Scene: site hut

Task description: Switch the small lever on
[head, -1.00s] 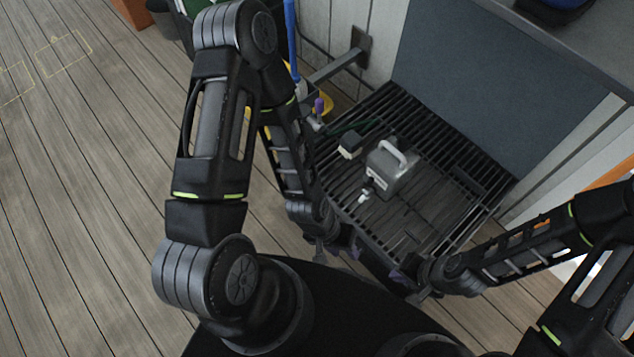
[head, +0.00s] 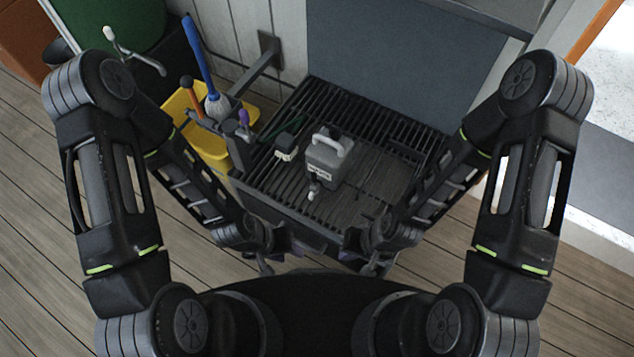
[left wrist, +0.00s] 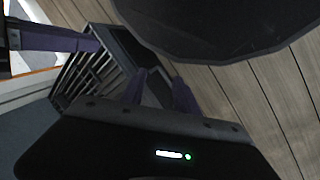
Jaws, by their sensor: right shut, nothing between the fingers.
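A grey box (head: 325,165) with a pale carrying handle on top stands on the slatted bench. A small lever (head: 312,190) with a whitish tip sticks out of its front, below a pale label. Its exact setting is too small to tell. My left gripper (head: 265,264) is low at the bench's front edge, left of the lever and apart from it. In the left wrist view its two purple fingers (left wrist: 160,88) stand apart with nothing between them. My right gripper (head: 372,267) is shut and empty at the front edge, right of the lever.
A yellow bucket (head: 205,145) with a blue-handled brush (head: 198,60) stands further left. A grey panel (head: 390,60) closes the back. The bench's right part is clear.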

